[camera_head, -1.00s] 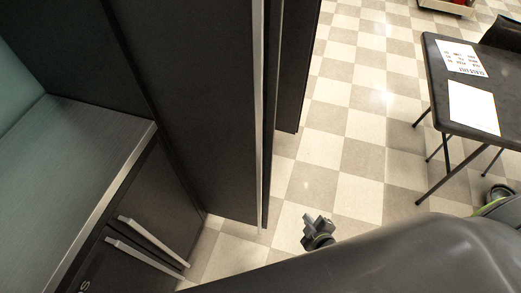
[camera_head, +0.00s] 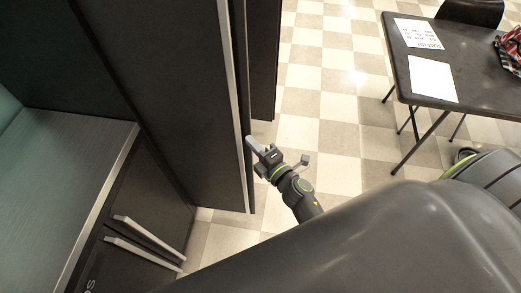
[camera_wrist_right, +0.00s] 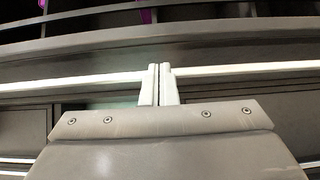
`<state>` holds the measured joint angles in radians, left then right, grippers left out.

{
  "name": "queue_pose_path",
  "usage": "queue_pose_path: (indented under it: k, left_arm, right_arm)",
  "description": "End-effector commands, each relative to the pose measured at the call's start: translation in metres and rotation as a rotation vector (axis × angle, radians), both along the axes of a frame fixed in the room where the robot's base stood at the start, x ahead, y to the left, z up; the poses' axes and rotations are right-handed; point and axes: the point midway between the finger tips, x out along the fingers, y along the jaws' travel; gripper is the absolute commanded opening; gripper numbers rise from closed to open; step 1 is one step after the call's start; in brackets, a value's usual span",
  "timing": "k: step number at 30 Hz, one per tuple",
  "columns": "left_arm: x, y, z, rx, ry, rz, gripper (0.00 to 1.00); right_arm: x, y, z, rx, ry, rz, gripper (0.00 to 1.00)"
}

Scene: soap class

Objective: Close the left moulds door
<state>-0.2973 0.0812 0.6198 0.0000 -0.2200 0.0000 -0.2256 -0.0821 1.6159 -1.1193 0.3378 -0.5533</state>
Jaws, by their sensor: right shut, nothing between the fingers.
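A tall dark panel (camera_head: 165,80) with a light strip along its right edge stands in the middle of the head view; it may be a door, but I cannot tell if it is the left moulds door. A low dark cabinet front (camera_head: 145,205) with two light bar handles (camera_head: 150,237) is at lower left; its lettering is cut off. My right gripper (camera_head: 251,146) is beside the panel's right edge; contact is unclear. In the right wrist view its fingers (camera_wrist_right: 160,84) are together and empty, in front of light horizontal bars (camera_wrist_right: 235,70). My left gripper is not in view.
A grey counter top (camera_head: 60,170) lies at the left. A dark table (camera_head: 465,82) with papers stands at the upper right. Checkered floor (camera_head: 335,135) is open between the panel and the table. Purple items (camera_wrist_right: 147,15) show behind the bars in the wrist view.

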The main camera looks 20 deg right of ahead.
Motion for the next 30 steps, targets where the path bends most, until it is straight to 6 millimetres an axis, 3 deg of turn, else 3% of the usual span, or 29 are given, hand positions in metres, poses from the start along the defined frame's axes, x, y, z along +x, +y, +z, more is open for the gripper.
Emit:
queue_pose_path:
  k: [3,9,23,30]
  left_arm:
    - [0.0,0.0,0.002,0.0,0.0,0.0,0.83]
    - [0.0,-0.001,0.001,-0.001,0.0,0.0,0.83]
    - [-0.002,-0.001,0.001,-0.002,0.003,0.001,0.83]
    - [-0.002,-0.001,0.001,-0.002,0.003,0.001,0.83]
  right_arm:
    - [0.019,0.005,0.001,0.001,-0.001,0.002,0.0]
    - [0.037,0.009,0.0,0.0,0.0,0.0,0.0]
    - [0.041,0.009,-0.001,0.001,0.001,0.001,0.0]
    - [0.051,0.0,0.0,-0.004,-0.001,0.036,0.0]
